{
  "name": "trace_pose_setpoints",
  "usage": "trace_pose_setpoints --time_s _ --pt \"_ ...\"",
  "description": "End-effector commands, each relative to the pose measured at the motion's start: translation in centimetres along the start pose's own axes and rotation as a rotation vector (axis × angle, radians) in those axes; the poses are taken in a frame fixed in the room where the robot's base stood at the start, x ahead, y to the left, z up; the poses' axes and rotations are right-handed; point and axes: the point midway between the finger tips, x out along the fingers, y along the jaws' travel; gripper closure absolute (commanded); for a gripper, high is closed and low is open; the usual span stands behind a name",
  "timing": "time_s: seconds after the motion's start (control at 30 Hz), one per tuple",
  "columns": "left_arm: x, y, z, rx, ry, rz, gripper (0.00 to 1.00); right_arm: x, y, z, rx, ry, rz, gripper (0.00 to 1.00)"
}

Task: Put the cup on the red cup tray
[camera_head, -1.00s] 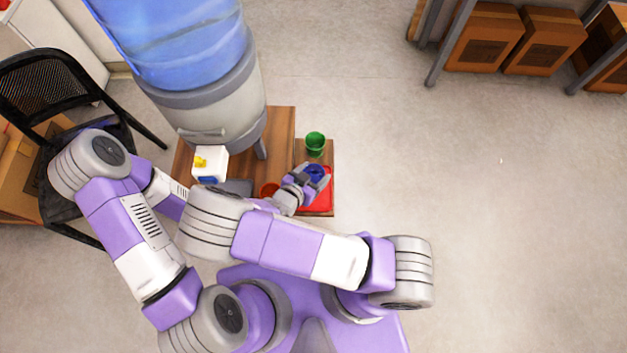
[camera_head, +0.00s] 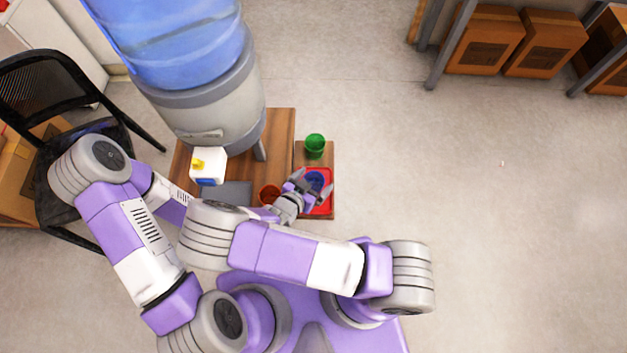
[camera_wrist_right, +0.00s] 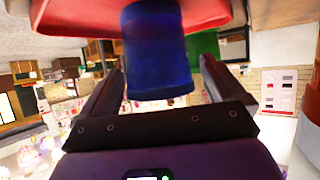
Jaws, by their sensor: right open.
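The blue cup (camera_head: 316,180) stands on the red cup tray (camera_head: 326,206), at the right of the low wooden table. My right gripper (camera_head: 312,186) is open, its fingers apart on either side of the cup. In the right wrist view the picture is inverted: the blue cup (camera_wrist_right: 156,55) is between the spread fingers, with its base at the red tray (camera_wrist_right: 80,22). There is a gap between the cup and the fingers. My left gripper is hidden; only parts of the left arm show.
A green cup (camera_head: 315,144) stands behind the tray. A reddish cup (camera_head: 268,193) stands to the left of my gripper. A white box (camera_head: 208,166) and a large water dispenser (camera_head: 205,112) are further left on the table (camera_head: 281,135). The floor to the right is clear.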

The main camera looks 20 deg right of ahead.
Motion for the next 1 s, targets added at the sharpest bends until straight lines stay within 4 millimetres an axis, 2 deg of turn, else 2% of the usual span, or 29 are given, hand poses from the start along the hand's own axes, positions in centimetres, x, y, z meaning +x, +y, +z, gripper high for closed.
trace_pose_setpoints --time_s 0.2,0.5,0.63,0.77,1.0 --pt "-0.3 0.1 0.0 0.0 0.0 0.0 1.0 -0.3 0.0 -0.4 0.0 0.001 -0.001 0.04" --pt "-2.1 0.8 0.1 0.0 0.0 0.0 1.0 -5.3 -0.1 -0.5 0.001 -0.003 -0.003 0.04" --pt "-2.5 0.9 0.1 0.0 0.0 0.0 1.0 -6.9 -0.1 -0.4 0.0 -0.002 -0.002 0.04" --pt "-2.7 1.0 0.1 0.0 0.0 0.0 1.0 -7.6 0.0 -0.3 0.0 0.0 0.0 0.04" --pt "-2.6 1.0 0.1 0.0 0.0 0.0 1.0 -7.7 0.0 -0.2 0.0 0.0 0.0 0.04"
